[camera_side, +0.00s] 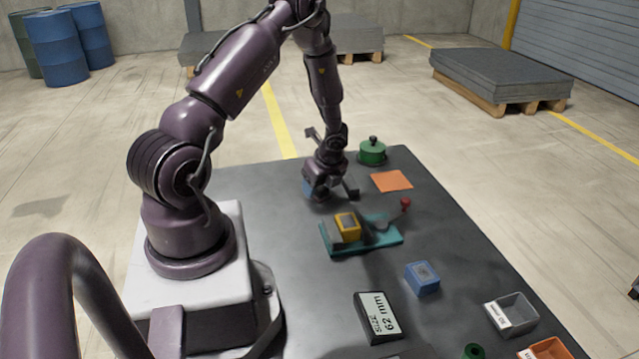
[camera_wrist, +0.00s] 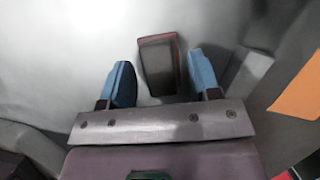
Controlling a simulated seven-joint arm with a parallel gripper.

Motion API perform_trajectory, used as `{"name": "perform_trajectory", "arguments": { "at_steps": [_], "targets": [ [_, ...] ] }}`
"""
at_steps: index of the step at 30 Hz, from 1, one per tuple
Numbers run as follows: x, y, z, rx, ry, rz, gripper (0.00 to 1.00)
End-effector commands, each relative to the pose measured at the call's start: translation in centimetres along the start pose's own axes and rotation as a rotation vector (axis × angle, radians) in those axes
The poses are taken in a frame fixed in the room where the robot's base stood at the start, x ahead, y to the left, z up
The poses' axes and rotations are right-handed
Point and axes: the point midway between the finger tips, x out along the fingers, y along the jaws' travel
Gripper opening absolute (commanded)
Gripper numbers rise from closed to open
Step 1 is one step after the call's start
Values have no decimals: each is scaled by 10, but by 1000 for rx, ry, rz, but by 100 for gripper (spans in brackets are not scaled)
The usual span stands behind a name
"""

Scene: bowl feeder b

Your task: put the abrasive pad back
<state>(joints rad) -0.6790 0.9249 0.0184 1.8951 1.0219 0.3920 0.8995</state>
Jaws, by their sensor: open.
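A dark grey block with a reddish edge (camera_wrist: 158,65), which looks like the abrasive pad, lies on the grey surface in the wrist view. My gripper (camera_wrist: 163,78) is open, with a blue finger on either side of the block's near part. Gaps show between the block and both fingers, so they appear not to grip it. In the side view my gripper (camera_side: 322,190) is low over the far part of the table, and I cannot make out the pad there. A flat orange square (camera_side: 391,181) lies to its right; it also shows at the right of the wrist view (camera_wrist: 300,92).
A green lidded pot (camera_side: 372,152) stands behind the orange square. A teal fixture (camera_side: 385,238) with a yellow block (camera_side: 347,224) and red-knobbed lever (camera_side: 405,203) is in front of my gripper. A blue block (camera_side: 422,277), size sign (camera_side: 378,316) and grey bin (camera_side: 513,312) stand nearer.

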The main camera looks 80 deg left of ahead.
Motion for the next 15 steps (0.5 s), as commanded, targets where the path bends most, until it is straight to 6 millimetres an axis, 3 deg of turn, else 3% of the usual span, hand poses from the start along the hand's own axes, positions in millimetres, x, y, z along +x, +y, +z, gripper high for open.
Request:
{"name": "perform_trajectory", "arguments": {
  "at_steps": [5,15],
  "targets": [
    [-10,-1,1,0,1,-3,57],
    [-81,-1,2,-3,-1,-6,57]
  ]
}}
